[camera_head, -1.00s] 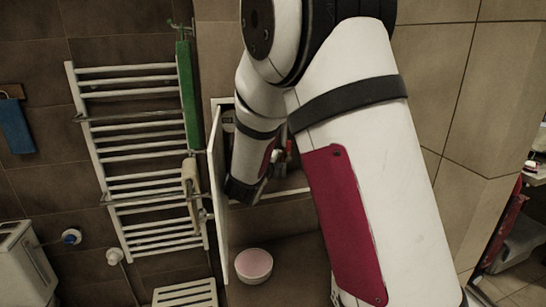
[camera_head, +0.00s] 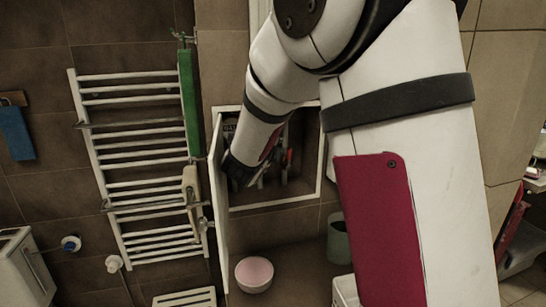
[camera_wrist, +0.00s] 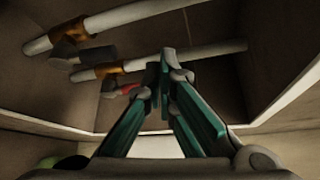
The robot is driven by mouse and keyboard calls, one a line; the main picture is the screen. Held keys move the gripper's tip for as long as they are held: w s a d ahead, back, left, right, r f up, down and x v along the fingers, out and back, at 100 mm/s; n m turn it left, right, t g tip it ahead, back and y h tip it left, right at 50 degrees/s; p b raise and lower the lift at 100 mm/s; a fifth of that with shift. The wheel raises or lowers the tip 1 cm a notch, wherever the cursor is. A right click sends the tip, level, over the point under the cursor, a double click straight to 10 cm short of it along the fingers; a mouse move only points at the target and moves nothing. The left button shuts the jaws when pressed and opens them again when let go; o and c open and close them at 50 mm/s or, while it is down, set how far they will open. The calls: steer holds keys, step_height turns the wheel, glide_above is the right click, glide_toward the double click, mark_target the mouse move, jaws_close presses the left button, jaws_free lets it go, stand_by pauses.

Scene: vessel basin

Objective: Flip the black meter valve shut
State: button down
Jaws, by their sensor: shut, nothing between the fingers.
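In the wrist view my gripper (camera_wrist: 163,68) is shut and empty, with its fingertips in front of a white pipe (camera_wrist: 212,53) inside the wall cabinet. A dark, blocky part (camera_wrist: 97,57), possibly the black meter valve, sits between two brass fittings to the left of the fingertips and apart from them. A red handle (camera_wrist: 127,90) is just left of the fingers. In the head view my arm reaches into the open cabinet (camera_head: 270,205) and hides much of the inside. The fingertips are not clear there. A red handle (camera_head: 289,157) shows right of my wrist.
The white cabinet door (camera_head: 220,190) stands open close on the left of my arm. A towel radiator (camera_head: 140,165) is beyond it. A pink bowl (camera_head: 254,274) and a green bin (camera_head: 339,240) stand below. The cabinet frame (camera_wrist: 45,122) surrounds the opening.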

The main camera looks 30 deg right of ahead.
step_height(320, 180, up, 4)
steer(key=shift+f, duration=0.1)
stand_by(0.6)
